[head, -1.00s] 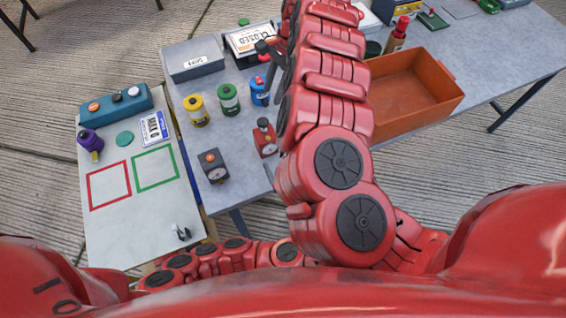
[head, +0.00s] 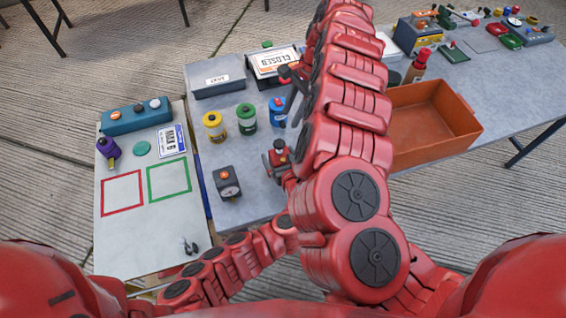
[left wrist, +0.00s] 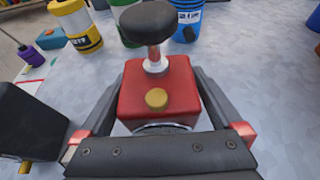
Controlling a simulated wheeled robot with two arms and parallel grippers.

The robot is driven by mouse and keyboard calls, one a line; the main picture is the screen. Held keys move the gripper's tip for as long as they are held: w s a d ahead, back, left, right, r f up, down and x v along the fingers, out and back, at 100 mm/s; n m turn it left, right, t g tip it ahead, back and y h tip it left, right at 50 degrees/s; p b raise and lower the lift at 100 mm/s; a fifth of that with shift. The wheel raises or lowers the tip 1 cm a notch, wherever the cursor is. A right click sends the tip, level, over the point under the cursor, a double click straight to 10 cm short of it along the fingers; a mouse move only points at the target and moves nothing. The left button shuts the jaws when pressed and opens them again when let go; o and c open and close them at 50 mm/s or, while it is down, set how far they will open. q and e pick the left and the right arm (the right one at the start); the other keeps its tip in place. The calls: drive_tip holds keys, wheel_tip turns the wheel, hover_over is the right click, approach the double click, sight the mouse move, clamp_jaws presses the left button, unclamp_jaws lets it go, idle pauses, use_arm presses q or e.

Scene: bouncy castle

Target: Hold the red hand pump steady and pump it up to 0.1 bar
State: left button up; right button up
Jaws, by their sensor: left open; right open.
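The red hand pump (head: 279,155), with a black knob on top, stands upright on the grey table. In the left wrist view its red body (left wrist: 150,88) shows a yellow round cap, a metal stem and the dark knob above. My left gripper (head: 277,162) is open, with one finger on each side of the pump body; whether they touch it is unclear. Its dial is mostly hidden behind the gripper. My right gripper (head: 290,77) is open and empty, above the table beyond the pump, near the blue canister (head: 278,110).
A black gauge box (head: 228,183) with an orange button stands left of the pump. Yellow (head: 214,127) and green (head: 246,119) canisters stand behind. An orange tray (head: 430,122) lies right of my right arm. A white board (head: 140,230) with red and green squares is left.

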use_arm(q)
drive_tip(key=shift+w+a+f, duration=0.2)
drive_tip(key=shift+w+f, duration=0.05)
drive_tip(key=shift+w, duration=0.15)
clamp_jaws()
idle(0.4)
